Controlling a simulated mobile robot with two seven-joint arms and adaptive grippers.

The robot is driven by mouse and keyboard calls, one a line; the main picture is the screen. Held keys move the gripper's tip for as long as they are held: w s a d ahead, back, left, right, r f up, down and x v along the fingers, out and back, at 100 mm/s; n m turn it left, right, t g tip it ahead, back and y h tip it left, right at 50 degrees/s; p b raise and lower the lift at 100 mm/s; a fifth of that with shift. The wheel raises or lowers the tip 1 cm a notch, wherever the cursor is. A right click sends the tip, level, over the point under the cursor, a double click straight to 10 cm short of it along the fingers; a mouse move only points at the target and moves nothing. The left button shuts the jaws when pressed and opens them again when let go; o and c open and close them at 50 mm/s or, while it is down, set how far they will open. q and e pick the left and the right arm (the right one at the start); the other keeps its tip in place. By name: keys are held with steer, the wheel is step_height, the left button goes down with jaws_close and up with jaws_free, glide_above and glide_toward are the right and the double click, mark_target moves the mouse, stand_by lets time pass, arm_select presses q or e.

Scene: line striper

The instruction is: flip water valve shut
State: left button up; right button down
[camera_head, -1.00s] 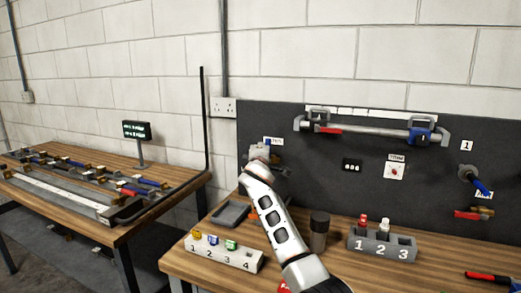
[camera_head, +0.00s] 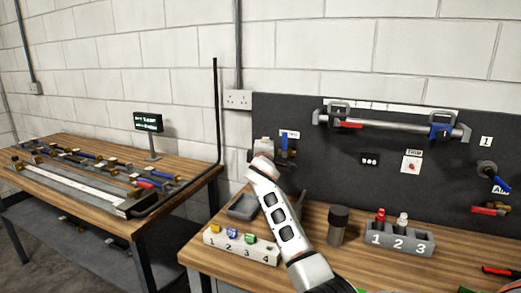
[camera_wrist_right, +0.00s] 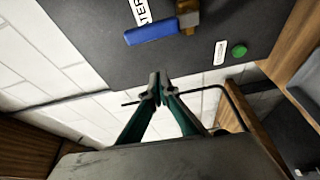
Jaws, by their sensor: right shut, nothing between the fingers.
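The water valve's blue lever (camera_head: 284,146) hangs about upright on the dark panel, just below a white label, in the head view. In the right wrist view the blue lever (camera_wrist_right: 152,34) and its brass body (camera_wrist_right: 187,15) sit next to a label partly reading "TER". My right arm reaches up to the left end of the panel. My right gripper (camera_wrist_right: 160,87) is shut and empty, with its fingertips apart from the lever in the picture. In the head view the wrist hides its fingers. My left gripper is not in view.
A green button (camera_wrist_right: 239,50) is on the panel near the valve. On the bench stand a numbered block (camera_head: 240,246), a dark cylinder (camera_head: 337,226), a grey holder (camera_head: 400,239) and a grey tray (camera_head: 243,207). A second bench (camera_head: 80,150) stands at left.

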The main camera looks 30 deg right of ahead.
steer(key=v, duration=0.8)
steer(key=shift+d+r, duration=0.15)
steer(key=shift+d, duration=0.15)
